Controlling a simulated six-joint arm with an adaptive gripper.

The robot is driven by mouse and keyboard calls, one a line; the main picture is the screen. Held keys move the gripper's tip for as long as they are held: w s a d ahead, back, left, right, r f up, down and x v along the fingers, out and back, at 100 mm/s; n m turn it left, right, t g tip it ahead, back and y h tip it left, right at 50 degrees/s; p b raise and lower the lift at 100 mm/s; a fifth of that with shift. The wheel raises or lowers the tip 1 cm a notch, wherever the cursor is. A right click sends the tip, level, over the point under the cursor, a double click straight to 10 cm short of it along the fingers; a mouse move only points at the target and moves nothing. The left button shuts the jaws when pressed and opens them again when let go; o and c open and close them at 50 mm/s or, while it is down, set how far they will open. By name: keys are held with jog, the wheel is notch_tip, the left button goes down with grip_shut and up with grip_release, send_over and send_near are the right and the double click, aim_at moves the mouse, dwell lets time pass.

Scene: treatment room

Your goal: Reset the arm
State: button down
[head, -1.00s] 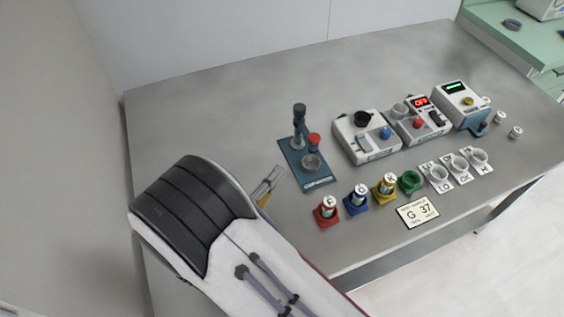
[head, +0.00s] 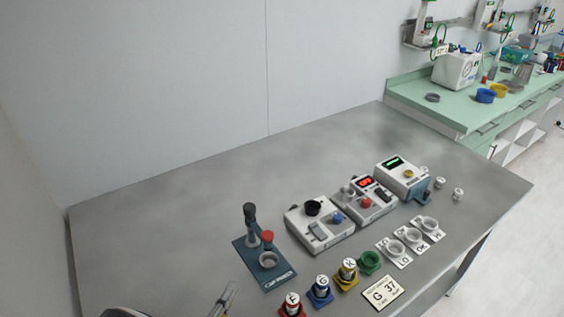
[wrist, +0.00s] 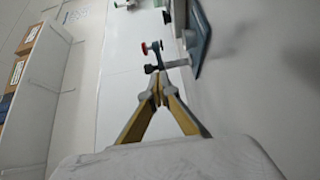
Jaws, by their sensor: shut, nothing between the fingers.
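My gripper (wrist: 157,88) shows in the wrist view with its two yellow-and-grey fingers brought together at the tips and nothing between them. In the head view only a small part of my gripper (head: 226,298) shows at the bottom edge, over the left front of the grey table (head: 160,225). It is left of and nearer than the blue-based press (head: 263,262) with a red knob. The press stands upright and apart from it. In the wrist view the press (wrist: 198,40) appears sideways beyond the fingertips. Most of my arm is out of the head view.
Coloured holders with lettered vials, such as the red one (head: 291,305), line the front. White devices (head: 320,224) stand behind them. White cups (head: 412,236) and a card reading G 37 (head: 382,293) are at right. A green counter (head: 450,105) is at back right. The table's back left is clear.

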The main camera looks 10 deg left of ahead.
jog(key=w+r+m+g+y, duration=0.45)
jog(key=w+r+m, duration=0.2)
jog(key=w, duration=0.55)
jog(key=d+r+m+g+y, duration=0.3)
jog(key=d+r, duration=0.5)
jog(key=r, duration=0.3)
jog(key=s+d+r+m+g+h, duration=0.1)
jog(key=s+d+m+g+h, duration=0.1)
jog(key=s+d, duration=0.9)
jog(key=s+d+r+m+g+h, duration=0.1)
jog(key=s+d+m, duration=0.4)
jog(key=s+d, duration=0.6)
jog(key=d+g+h, duration=0.1)
jog(key=d+h, duration=0.1)
jog(key=d, duration=0.5)
jog(key=shift+s+d+g, duration=0.15)
jog(key=shift+s+g, duration=0.2)
jog(key=shift+s, duration=0.05)
jog(key=shift+f, duration=0.1)
dwell(1.2)
